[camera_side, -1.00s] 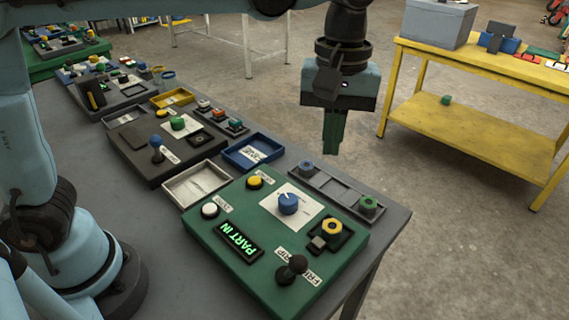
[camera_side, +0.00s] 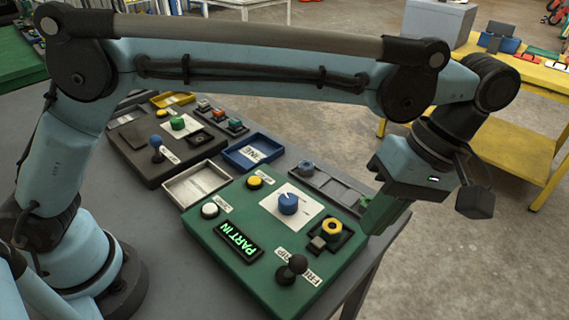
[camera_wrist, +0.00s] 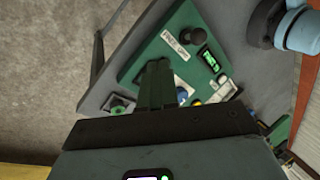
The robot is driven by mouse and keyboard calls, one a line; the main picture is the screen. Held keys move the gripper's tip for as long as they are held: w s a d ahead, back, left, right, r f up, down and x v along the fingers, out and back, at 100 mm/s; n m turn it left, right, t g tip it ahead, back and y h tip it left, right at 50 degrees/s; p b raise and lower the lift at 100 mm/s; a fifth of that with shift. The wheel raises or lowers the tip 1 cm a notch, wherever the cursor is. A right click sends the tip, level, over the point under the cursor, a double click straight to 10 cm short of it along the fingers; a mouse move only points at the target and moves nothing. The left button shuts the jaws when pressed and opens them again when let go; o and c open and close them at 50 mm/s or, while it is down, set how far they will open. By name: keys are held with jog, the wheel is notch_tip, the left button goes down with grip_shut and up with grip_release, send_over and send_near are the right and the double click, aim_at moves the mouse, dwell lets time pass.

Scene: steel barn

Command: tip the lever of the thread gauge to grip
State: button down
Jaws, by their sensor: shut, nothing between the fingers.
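The thread gauge is a green panel (camera_side: 225,262) on the grey bench. Its lever (camera_side: 298,264) has a black ball knob near the front right corner, between GRIP and FREE labels that it partly covers. A lit display (camera_side: 238,240) reads PART IN. A yellow ring (camera_side: 332,227) sits in a black holder on the panel. My gripper (camera_side: 372,226) is shut and empty beyond the panel's right edge, apart from the lever. In the wrist view, the lever (camera_wrist: 193,34) lies ahead and right of the green fingers (camera_wrist: 155,68).
The panel also carries a blue knob (camera_side: 288,203), a yellow button (camera_side: 254,182) and a white button (camera_side: 210,210). A grey compartment tray (camera_side: 325,182) lies behind it. A blue tray (camera_side: 253,152) and a pale tray (camera_side: 196,184) stand left. Open floor lies right.

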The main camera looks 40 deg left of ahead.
aim_at(294, 269)
jog(key=shift+s+a+f, duration=0.65)
jog(key=shift+s+f, duration=0.25)
jog(key=shift+f, duration=0.1)
jog(key=shift+s+a+f, duration=0.6)
jog(key=shift+s+f, duration=0.25)
jog(key=shift+f, duration=0.2)
jog(key=shift+s+a+f, duration=0.65)
jog(key=shift+s+f, duration=0.25)
jog(key=shift+f, duration=0.1)
jog(key=shift+a, duration=0.1)
jog(key=shift+a+r+h, duration=0.15)
jog(key=shift+h, duration=0.45)
jog(key=shift+a+r+h, duration=0.1)
jog(key=shift+a+h, duration=0.2)
jog(key=shift+h, duration=0.4)
